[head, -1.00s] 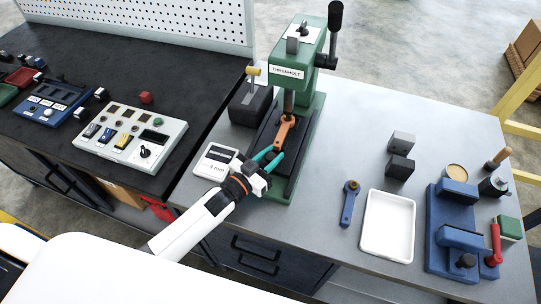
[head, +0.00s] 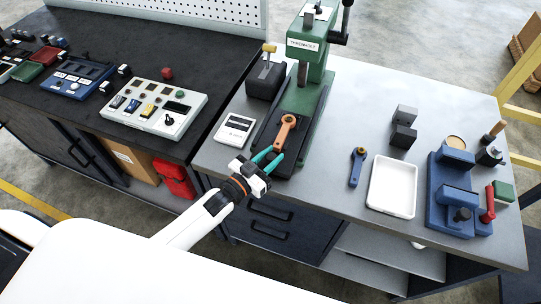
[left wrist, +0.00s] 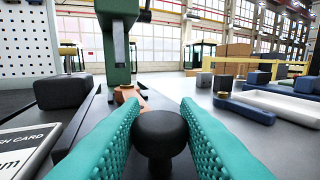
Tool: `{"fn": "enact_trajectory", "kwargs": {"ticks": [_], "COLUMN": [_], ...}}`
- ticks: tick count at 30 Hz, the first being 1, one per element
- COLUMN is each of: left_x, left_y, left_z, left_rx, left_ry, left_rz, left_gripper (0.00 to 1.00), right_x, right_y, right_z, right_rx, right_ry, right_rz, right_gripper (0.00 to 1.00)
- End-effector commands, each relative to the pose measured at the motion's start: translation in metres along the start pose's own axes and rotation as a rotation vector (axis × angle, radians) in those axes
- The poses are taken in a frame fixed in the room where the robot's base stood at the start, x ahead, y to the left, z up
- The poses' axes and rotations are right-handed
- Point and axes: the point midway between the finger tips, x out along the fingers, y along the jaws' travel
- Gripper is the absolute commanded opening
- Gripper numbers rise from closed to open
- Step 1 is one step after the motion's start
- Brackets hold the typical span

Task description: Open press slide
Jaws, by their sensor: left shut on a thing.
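The green press (head: 312,75) stands at the back left of the grey bench top. Its dark slide bed (head: 262,137) runs out from under the ram toward me. An orange lever-shaped part (head: 285,132) lies on the slide, clear in front of the ram; in the left wrist view it is partly hidden behind a black knob (left wrist: 160,132). My left gripper (head: 267,160) is at the near end of the slide. Its teal fingers, in the left wrist view (left wrist: 160,140), are shut on this round knob from both sides. My right gripper is out of view.
A white card (head: 236,127) and a dark block (head: 266,80) lie left of the press. A blue lever part (head: 357,166), white tray (head: 392,187) and blue fixture (head: 455,200) are to the right. The black bench with a control box (head: 152,113) adjoins on the left.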

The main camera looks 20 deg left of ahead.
Motion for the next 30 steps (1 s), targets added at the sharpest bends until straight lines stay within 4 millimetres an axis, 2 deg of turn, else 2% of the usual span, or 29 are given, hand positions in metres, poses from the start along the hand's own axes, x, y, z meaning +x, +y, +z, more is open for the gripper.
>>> {"fn": "enact_trajectory", "kwargs": {"ticks": [5,6,9,14,20,23,30], "left_x": [0.001,0.001,0.001,0.001,-0.005,-0.019,-0.071], "left_y": [-0.002,-0.002,-0.002,-0.001,-0.001,-0.001,-0.002], "left_z": [0.0,0.0,0.0,0.0,-0.001,-0.002,-0.004], "left_rx": [-0.003,-0.003,-0.003,-0.002,-0.001,-0.001,-0.003], "left_ry": [0.0,0.0,0.0,-0.001,-0.001,-0.001,0.002], "left_rz": [-0.002,-0.002,-0.002,-0.001,-0.001,-0.001,-0.002], "left_gripper": [0.0,0.34,0.48,0.48,0.48,0.48,0.48], "right_x": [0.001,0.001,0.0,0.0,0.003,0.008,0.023], "right_y": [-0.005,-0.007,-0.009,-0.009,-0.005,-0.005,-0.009], "right_z": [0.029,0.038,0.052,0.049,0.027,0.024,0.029], "right_rx": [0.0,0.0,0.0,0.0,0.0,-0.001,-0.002], "right_ry": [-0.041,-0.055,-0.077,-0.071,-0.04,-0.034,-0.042], "right_rz": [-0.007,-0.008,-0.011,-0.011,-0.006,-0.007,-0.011], "right_gripper": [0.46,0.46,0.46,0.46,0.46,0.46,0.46]}}
